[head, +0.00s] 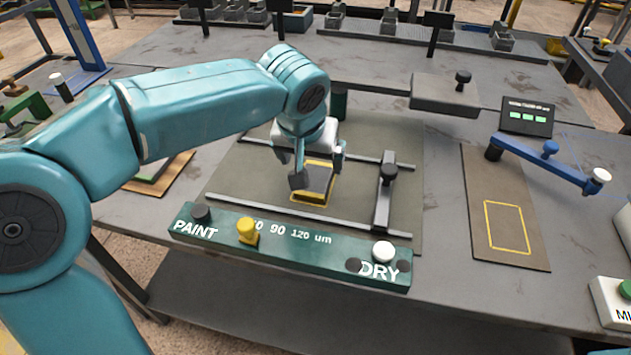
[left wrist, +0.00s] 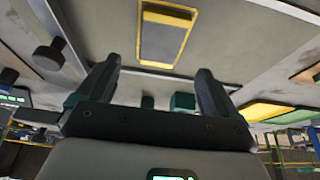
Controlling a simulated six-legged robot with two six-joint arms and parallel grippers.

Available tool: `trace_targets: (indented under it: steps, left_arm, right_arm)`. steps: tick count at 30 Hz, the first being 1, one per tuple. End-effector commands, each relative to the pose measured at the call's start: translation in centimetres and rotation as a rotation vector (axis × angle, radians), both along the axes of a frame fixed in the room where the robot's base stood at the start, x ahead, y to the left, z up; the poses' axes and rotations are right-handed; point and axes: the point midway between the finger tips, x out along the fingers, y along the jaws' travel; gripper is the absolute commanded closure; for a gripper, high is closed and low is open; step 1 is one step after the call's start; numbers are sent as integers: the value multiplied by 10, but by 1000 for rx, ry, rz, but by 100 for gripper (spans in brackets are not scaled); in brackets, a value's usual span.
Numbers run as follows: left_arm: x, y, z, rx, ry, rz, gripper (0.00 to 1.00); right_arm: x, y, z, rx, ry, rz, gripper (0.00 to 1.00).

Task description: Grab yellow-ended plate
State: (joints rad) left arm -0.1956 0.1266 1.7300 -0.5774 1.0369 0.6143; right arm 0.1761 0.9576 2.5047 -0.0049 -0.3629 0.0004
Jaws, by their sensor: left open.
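The yellow-ended plate (head: 318,178) is a small grey rectangle lying inside a yellow outline on the grey-green mat (head: 245,170), between two metal rails. In the left wrist view the plate (left wrist: 163,42) lies beyond the fingertips, with a yellow band at its top end and yellow edging around it. My left gripper (head: 317,168) is open above the plate, fingers pointing down and partly hiding it. In the left wrist view its two fingers (left wrist: 158,80) stand apart with nothing between them. My right gripper does not show.
A green bar (head: 300,255) marked PAINT and DRY, with a yellow knob (head: 247,230), lies along the front. A black-knobbed crossbar (head: 385,200) spans the rails at right. Further right are a blue arm (head: 545,162) and a brown board (head: 505,205) with an empty yellow outline.

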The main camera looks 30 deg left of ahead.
Motion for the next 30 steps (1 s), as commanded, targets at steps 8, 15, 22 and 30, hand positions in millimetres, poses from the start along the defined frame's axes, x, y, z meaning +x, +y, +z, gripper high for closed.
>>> trace_targets:
  steps: [8, 15, 22, 30]
  left_arm:
    - [9, 2, -28, 1, 3, 0, 6]
    - [21, 6, -60, 0, 2, 0, 6]
    - [23, 6, -63, 0, 0, 0, 6]
    - [23, 6, -63, 0, 0, 0, 78]
  right_arm:
    - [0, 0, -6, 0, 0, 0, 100]
    - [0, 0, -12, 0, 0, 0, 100]
    - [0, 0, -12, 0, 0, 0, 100]
    - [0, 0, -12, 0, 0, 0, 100]
